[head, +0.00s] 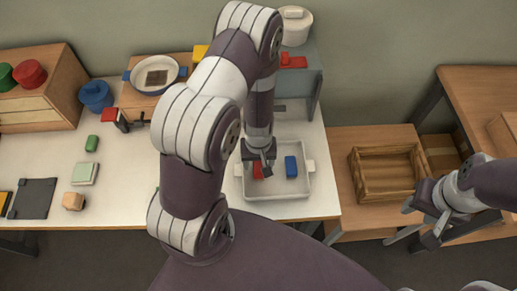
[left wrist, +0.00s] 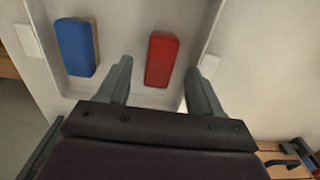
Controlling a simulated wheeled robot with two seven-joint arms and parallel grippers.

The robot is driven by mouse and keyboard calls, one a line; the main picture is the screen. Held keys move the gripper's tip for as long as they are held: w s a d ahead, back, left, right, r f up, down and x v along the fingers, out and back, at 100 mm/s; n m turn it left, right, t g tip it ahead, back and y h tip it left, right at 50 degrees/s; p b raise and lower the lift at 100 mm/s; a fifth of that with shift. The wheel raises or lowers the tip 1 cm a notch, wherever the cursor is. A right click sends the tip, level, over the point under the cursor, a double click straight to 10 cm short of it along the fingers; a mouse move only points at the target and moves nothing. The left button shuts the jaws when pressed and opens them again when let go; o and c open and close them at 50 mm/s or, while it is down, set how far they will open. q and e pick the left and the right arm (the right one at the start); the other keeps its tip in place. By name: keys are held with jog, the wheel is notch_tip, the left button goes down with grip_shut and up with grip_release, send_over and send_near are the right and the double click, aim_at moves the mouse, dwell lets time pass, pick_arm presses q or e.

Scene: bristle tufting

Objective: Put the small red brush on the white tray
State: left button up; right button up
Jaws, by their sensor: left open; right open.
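The small red brush (head: 258,171) looks like a red block and lies inside the white tray (head: 278,194), left of a blue block (head: 291,167). My left gripper (head: 261,160) is over the tray, just above the brush and partly covering it. In the left wrist view the red brush (left wrist: 161,59) shows between the two spread fingers of the open left gripper (left wrist: 158,76), with gaps at both sides. The blue block (left wrist: 76,46) is outside the fingers. My right gripper (head: 407,222) is open and empty at the right, away from the tray.
A wooden crate (head: 386,174) stands on a lower table right of the tray. A grey rack (head: 315,87) stands behind the tray.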

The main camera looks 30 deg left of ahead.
pick_arm(q)
notch_tip(320, 180, up, 10)
jog(key=f+p, duration=0.1)
jog(key=p, duration=0.4)
notch_tip(320, 180, up, 9)
jog(key=m, duration=0.3)
send_over(259, 166)
jog(key=d, duration=0.2)
jog(key=s+r+m+t, duration=0.1)
jog(key=s+r+m, duration=0.2)
jog(key=r, duration=0.6)
jog(key=shift+s+d+r, duration=0.15)
jog(key=shift+s+d, duration=0.25)
jog(key=shift+s, duration=0.25)
jog(key=shift+w, duration=0.1)
